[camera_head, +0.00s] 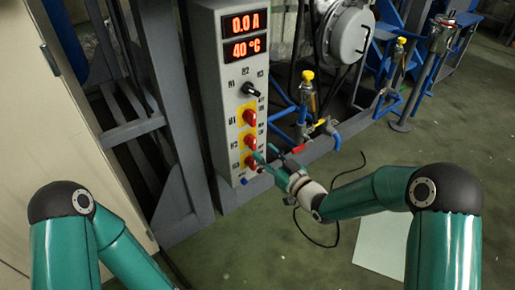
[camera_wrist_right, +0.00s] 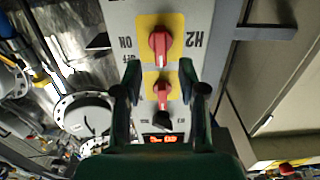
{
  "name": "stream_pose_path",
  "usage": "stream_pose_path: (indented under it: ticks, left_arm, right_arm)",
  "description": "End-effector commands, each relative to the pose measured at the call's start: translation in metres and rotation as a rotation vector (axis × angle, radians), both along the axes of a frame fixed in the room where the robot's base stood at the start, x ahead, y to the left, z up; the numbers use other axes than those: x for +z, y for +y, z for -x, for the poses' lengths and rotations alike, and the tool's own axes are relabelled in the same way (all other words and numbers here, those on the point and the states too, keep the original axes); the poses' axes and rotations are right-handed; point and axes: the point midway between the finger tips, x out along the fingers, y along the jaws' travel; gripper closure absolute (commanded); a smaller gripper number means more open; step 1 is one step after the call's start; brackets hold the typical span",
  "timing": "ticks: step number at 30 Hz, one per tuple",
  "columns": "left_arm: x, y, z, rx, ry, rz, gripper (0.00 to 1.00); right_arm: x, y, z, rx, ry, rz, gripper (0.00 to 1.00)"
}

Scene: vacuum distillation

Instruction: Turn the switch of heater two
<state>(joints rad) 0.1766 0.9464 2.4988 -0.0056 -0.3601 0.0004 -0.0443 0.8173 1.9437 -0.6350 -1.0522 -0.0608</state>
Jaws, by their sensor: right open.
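The switch of heater two is a red rotary knob (camera_head: 250,141) on a yellow plate of the grey control panel (camera_head: 212,95). It also shows in the right wrist view, upside down beside the H2 label, as a red knob (camera_wrist_right: 160,43). My right gripper (camera_head: 265,153) is open in front of the panel's lower switches. In the right wrist view its two fingers (camera_wrist_right: 160,76) are apart with nothing held between them. The H2 knob appears just past the fingertips, and I cannot tell whether they touch it. My left arm shows, but its gripper is out of view.
The H1 red switch (camera_head: 250,117) sits above H2, and another red switch (camera_head: 250,161) sits below. A black selector knob (camera_head: 250,89) and red displays (camera_head: 246,36) are higher up. A cable lies on the floor.

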Motion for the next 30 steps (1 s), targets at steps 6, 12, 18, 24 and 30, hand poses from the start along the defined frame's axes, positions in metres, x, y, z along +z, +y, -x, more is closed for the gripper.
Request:
stream_pose_path:
  ticks: [6,12,18,24,30]
  left_arm:
    - [-0.008,0.000,0.000,0.000,0.000,0.000,0.60]
    - [-0.010,0.000,0.000,0.000,0.000,0.000,0.60]
    - [-0.009,0.000,0.000,0.000,0.000,0.000,0.60]
    - [-0.009,0.000,0.000,0.000,0.000,0.000,0.60]
    - [-0.010,0.000,0.000,0.000,0.000,0.000,0.60]
  right_arm:
    - [-0.001,0.020,-0.028,0.000,-0.001,-0.001,0.59]
    - [-0.001,0.028,-0.037,0.001,0.000,0.000,0.59]
    - [0.000,0.028,-0.038,0.001,0.001,0.000,0.59]
    - [0.000,0.029,-0.038,0.001,0.001,0.000,0.81]
    - [0.000,0.028,-0.038,0.001,0.001,0.000,1.00]
